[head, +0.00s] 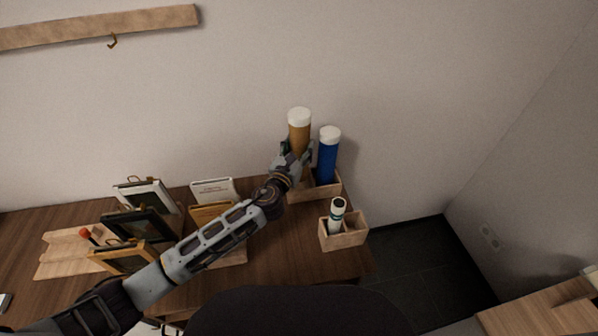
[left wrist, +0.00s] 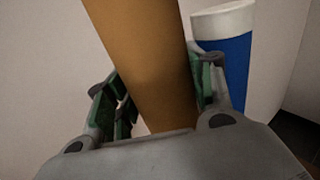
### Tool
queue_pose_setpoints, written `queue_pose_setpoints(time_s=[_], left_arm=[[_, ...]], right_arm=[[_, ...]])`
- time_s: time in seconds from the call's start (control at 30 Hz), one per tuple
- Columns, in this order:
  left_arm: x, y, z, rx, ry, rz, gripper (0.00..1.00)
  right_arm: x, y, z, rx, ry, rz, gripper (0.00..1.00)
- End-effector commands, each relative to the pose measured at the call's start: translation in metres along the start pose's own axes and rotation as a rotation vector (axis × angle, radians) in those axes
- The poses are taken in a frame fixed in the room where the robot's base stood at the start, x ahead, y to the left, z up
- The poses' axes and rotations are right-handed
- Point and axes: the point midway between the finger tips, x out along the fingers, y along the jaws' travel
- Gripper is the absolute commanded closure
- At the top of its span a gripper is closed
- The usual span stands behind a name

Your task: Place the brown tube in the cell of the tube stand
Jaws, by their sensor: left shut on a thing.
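The brown tube (head: 299,130) has a white cap and stands close to upright in my left gripper (head: 291,158). In the left wrist view the brown tube (left wrist: 150,65) runs between the two green-padded fingers of my left gripper (left wrist: 160,95), which are shut on it. The wooden tube stand (head: 327,190) is at the back right of the table. A blue tube with a white cap (head: 328,158) stands in its right part. The brown tube is over or in the stand's left part; my gripper hides its lower end, so I cannot tell which. My right gripper is not in view.
A smaller wooden holder (head: 345,239) with a white and dark tube stands in front of the stand, near the table's right edge. Picture frames (head: 137,226) and an upright white item (head: 213,190) stand at left. The wall is close behind.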

Motion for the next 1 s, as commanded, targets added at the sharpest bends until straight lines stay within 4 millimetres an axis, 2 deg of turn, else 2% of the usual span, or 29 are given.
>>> queue_pose_setpoints(time_s=[0.03, 0.23, 0.37, 0.73, 1.0], left_arm=[[0.0, 0.0, -0.01, 0.001, 0.002, 0.001, 0.72], [0.0, 0.0, -0.035, 0.0, 0.001, 0.001, 0.72], [0.0, 0.001, -0.041, 0.0, 0.0, 0.002, 0.72], [0.0, 0.001, -0.042, 0.001, -0.001, 0.001, 0.72], [0.0, 0.001, -0.069, 0.002, 0.002, 0.001, 0.72]], right_arm=[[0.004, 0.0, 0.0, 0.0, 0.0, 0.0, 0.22], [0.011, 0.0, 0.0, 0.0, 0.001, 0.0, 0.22], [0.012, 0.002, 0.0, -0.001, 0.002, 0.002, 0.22], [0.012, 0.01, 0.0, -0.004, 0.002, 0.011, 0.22], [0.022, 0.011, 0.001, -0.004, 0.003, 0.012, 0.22]])
